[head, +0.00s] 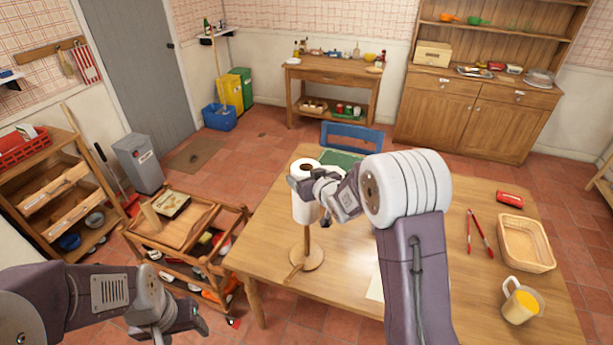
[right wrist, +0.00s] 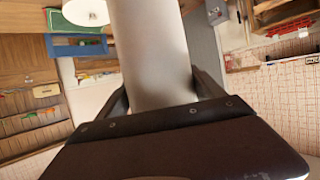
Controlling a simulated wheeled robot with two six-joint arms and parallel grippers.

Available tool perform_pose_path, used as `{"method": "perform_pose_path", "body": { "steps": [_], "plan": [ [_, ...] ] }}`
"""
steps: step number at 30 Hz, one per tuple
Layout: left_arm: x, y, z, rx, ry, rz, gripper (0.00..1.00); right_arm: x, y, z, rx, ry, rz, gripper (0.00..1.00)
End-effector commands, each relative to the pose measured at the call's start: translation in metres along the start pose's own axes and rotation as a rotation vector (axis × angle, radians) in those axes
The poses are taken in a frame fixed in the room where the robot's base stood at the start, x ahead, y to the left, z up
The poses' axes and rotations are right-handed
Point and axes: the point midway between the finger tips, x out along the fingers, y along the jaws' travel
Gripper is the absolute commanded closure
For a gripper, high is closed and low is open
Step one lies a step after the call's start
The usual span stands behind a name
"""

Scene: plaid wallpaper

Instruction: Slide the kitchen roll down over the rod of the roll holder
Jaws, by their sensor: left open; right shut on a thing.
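The white kitchen roll (head: 303,207) is upright, its open top end showing, above the roll holder on the table. My right gripper (head: 308,184) is shut on the roll's side; in the right wrist view the roll (right wrist: 152,50) stands between its two fingers. The holder's wooden rod (head: 306,238) shows below the roll, rising from its round base (head: 309,259). The rod lines up with the roll in the head view, but I cannot tell whether its tip is inside. My left gripper (head: 197,325) is open and empty at the lower left, off the table.
The wooden table (head: 345,240) has a green item (head: 341,159) at its back. A wooden trolley (head: 180,237) stands left of the table.

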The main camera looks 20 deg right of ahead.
Motion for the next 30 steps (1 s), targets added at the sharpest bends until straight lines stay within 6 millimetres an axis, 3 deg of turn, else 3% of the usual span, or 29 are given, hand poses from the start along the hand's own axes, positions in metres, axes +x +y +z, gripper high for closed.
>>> {"method": "perform_pose_path", "body": {
  "steps": [30],
  "plan": [
    [0.073,-0.001,0.008,0.000,0.000,0.000,0.38,0.030,0.000,0.073,0.000,0.001,0.000,0.93]
  ]
}}
